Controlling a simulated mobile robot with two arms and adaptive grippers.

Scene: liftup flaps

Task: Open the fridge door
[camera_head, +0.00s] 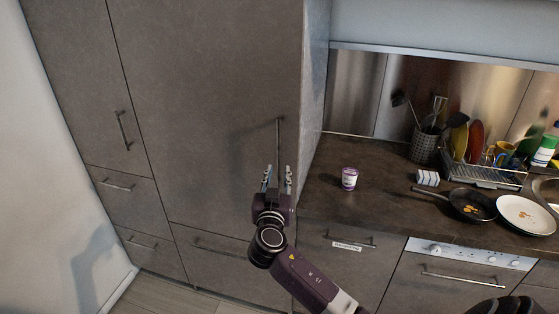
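The fridge door appears to be the tall grey panel (205,110); it is closed flush with the cabinet front. Its vertical bar handle (279,137) is near the panel's right edge. My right gripper (277,175) points up at the lower part of this handle. Its two fingers are apart, one on each side of the handle's line. I cannot tell whether they touch the bar, and the handle's lower end is hidden by the gripper. My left gripper is not in view.
A narrower cabinet door (75,90) stands to the left, with drawers below. The counter (330,190) on the right holds a purple-white cup (349,179), a small white item (428,178), a dark pan (472,204), a white pan (525,214) and a dish rack (485,176). Floor shows at the bottom left.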

